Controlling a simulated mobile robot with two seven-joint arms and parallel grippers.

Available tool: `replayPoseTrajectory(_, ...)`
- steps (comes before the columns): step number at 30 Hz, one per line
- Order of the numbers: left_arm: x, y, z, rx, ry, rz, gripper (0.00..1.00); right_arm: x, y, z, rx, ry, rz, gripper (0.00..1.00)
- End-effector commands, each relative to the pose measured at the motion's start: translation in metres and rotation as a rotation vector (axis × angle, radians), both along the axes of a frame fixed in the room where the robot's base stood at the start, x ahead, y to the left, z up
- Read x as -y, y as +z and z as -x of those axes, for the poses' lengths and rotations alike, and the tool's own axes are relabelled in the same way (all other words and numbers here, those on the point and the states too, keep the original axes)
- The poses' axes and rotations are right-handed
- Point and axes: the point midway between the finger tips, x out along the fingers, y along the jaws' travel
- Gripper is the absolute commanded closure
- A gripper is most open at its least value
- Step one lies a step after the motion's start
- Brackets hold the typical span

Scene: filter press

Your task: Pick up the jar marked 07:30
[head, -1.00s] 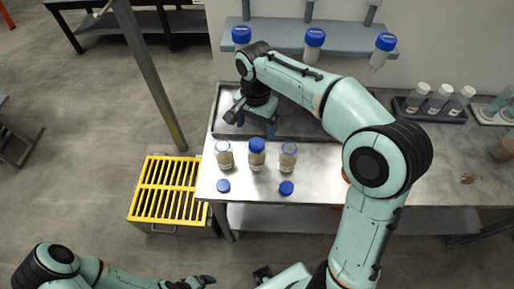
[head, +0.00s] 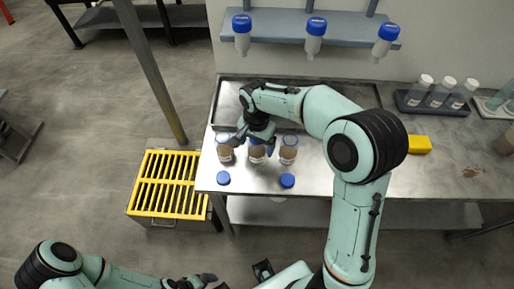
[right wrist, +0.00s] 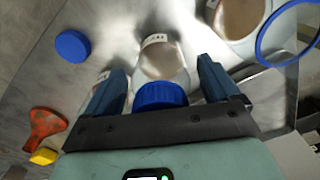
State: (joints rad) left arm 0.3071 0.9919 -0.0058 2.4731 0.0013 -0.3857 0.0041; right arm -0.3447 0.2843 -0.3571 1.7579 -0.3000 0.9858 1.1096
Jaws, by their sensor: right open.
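Three jars of brown contents stand in a row on the metal bench: a left jar (head: 224,153), a capped middle jar (head: 257,156) and a right jar (head: 288,151). The outer two look open-topped. Their white labels are too small to read, so I cannot tell which is marked 07:30. My right gripper (head: 257,147) is open over the middle jar. In the right wrist view its fingers stand either side of that jar's blue cap (right wrist: 161,96), with gaps showing. The left jar (right wrist: 240,16) also shows there. My left gripper (head: 203,279) is low in front of the bench, its jaws unclear.
Two loose blue lids (head: 223,178) (head: 287,181) lie before the jars. A shallow tray (head: 228,92) lies behind. Blue-capped tubes (head: 314,36) hang from a shelf above. A tube rack (head: 432,109) and yellow object (head: 418,145) are right. A yellow-grated box (head: 167,185) stands left.

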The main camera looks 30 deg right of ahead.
Motion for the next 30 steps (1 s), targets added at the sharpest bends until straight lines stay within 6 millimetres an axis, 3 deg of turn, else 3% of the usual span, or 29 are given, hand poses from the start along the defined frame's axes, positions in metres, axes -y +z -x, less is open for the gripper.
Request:
replayPoseTrajectory(4,0.000,0.000,0.000,0.000,0.000,0.000,0.07,0.000,0.000,0.000,0.000,0.000,0.000,0.11)
replayPoseTrajectory(5,0.000,0.000,0.000,0.000,0.000,0.000,0.07,0.000,0.000,0.000,0.000,0.000,0.000,0.18)
replayPoseTrajectory(10,0.000,0.000,0.000,0.000,0.000,0.000,0.07,0.000,0.001,0.000,0.001,0.000,-0.001,0.71)
replayPoseTrajectory(22,0.000,0.001,-0.001,0.001,0.000,0.000,0.07,0.000,0.007,-0.001,0.004,0.001,-0.001,0.72)
replayPoseTrajectory(26,0.000,0.004,-0.002,0.002,0.000,0.000,0.07,0.000,0.022,-0.002,0.007,0.002,-0.001,0.72)
replayPoseTrajectory(30,0.000,0.008,-0.005,0.006,0.000,0.000,0.07,0.000,0.050,-0.002,0.009,0.001,-0.001,0.72)
